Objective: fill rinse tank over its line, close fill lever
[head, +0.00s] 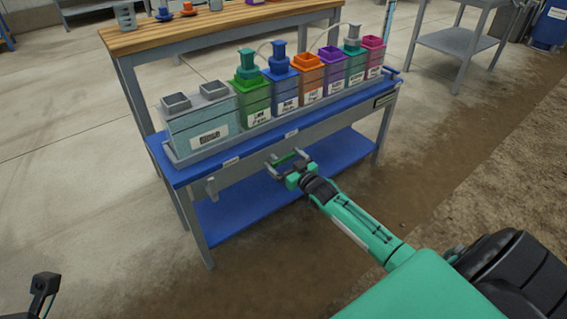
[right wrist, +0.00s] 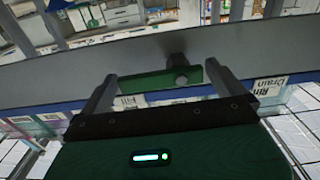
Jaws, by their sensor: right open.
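The rinse tank appears to be the wide, pale teal-grey tank (head: 185,131) at the left end of the skid. Its fill line and water level are too small to make out. A green lever (head: 284,157) lies roughly level on the skid's front rail. My right gripper (head: 287,158) is open around it. In the right wrist view, the green lever (right wrist: 150,83) and its round pivot lie between the spread fingers; contact cannot be told. A "Fill" label (right wrist: 128,101) and a "Drain" label (right wrist: 269,87) also show there. A dark part, seemingly of my left arm, shows at lower left; its jaws cannot be read.
A grey fitting (head: 211,189) hangs from the front rail at left. Several coloured tanks, including a green one (head: 254,102) and an orange one (head: 308,77), stand along the blue skid top. A wooden bench (head: 215,25) stands behind. Concrete floor in front is clear.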

